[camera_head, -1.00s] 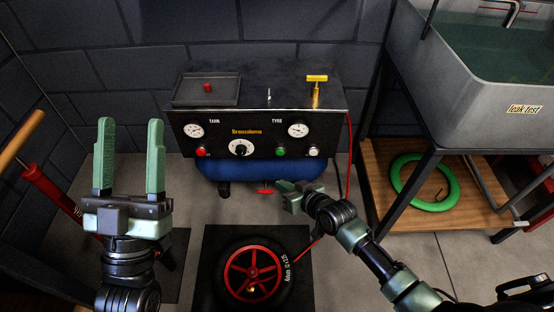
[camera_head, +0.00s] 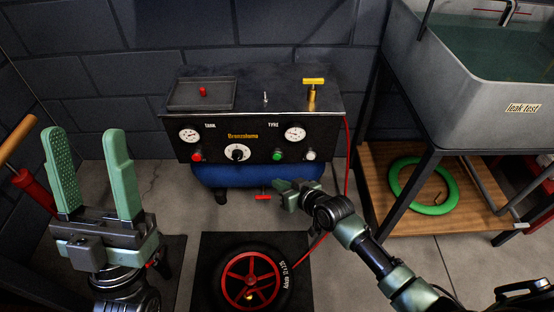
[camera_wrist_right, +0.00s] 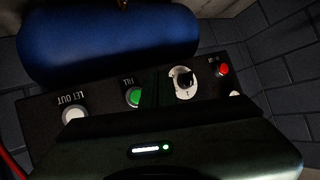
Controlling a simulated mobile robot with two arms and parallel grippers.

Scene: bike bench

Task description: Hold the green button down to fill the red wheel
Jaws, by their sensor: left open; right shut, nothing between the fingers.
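The green button (camera_head: 277,155) sits on the compressor's black front panel; in the right wrist view it shows under the label FILL (camera_wrist_right: 134,97). The red wheel (camera_head: 252,277) with its black tyre lies on a dark mat, and a red hose runs to its side. My right gripper (camera_head: 280,186) is shut and empty, below the green button and in front of the blue tank, apart from the button as far as the head view shows. Its fingertips are not clear in the right wrist view. My left gripper (camera_head: 90,170) is open and empty, raised at the left.
The panel also holds a red button (camera_head: 197,157), a dial (camera_head: 236,152), a white LET OUT button (camera_head: 310,155) and two gauges. A red valve handle (camera_head: 263,197) is under the tank. A leak-test sink (camera_head: 480,100) and a green tyre (camera_head: 394,187) stand right.

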